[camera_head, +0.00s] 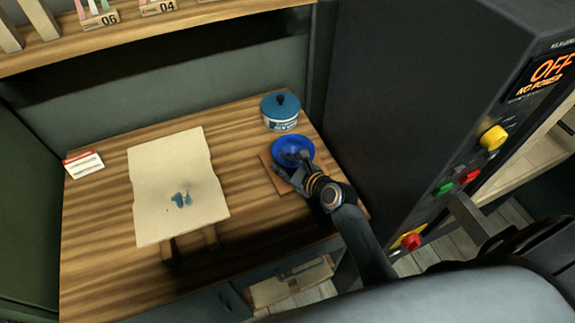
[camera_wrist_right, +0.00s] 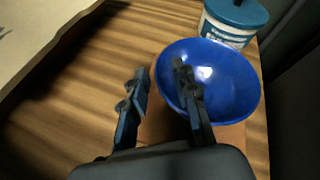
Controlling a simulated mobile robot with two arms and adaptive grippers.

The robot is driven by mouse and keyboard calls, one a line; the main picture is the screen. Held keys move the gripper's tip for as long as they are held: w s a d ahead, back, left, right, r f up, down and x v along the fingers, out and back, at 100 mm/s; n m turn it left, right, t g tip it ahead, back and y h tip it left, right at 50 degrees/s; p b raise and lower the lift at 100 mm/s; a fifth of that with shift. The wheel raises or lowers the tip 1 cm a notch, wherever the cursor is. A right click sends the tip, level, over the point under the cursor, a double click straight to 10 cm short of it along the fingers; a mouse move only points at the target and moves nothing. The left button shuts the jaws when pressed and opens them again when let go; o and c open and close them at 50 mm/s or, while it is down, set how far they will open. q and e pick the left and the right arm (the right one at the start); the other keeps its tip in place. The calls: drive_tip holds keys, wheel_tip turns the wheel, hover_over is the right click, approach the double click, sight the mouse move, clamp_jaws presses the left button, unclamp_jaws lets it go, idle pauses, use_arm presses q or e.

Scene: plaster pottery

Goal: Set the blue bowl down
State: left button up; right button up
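The blue bowl (camera_head: 291,146) sits upright at the right side of the wooden table, over a small square wooden board (camera_head: 268,172). In the right wrist view the bowl (camera_wrist_right: 232,85) shows its empty, shiny inside. My right gripper (camera_head: 293,168) is at the bowl's near side. In the wrist view its fingers (camera_wrist_right: 162,72) straddle the bowl's left rim, one finger inside and one outside, with a visible gap between them. The bowl appears to rest on the board, though its underside is hidden. My left gripper is not in view.
A blue-lidded jar (camera_head: 281,113) stands just behind the bowl. A pale board (camera_head: 165,165) with blue marks lies left of centre, and a red-and-white card (camera_head: 84,165) at far left. A dark machine (camera_head: 415,100) with knobs rises close on the right. A shelf (camera_head: 180,25) runs above.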

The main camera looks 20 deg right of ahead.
drive_tip(key=shift+s+r, duration=0.15)
drive_tip(key=shift+s, duration=0.1)
drive_tip(key=b+v, duration=0.1)
drive_tip(key=v, duration=1)
drive_tip(key=shift+s, duration=0.25)
drive_tip(key=shift+r, duration=0.1)
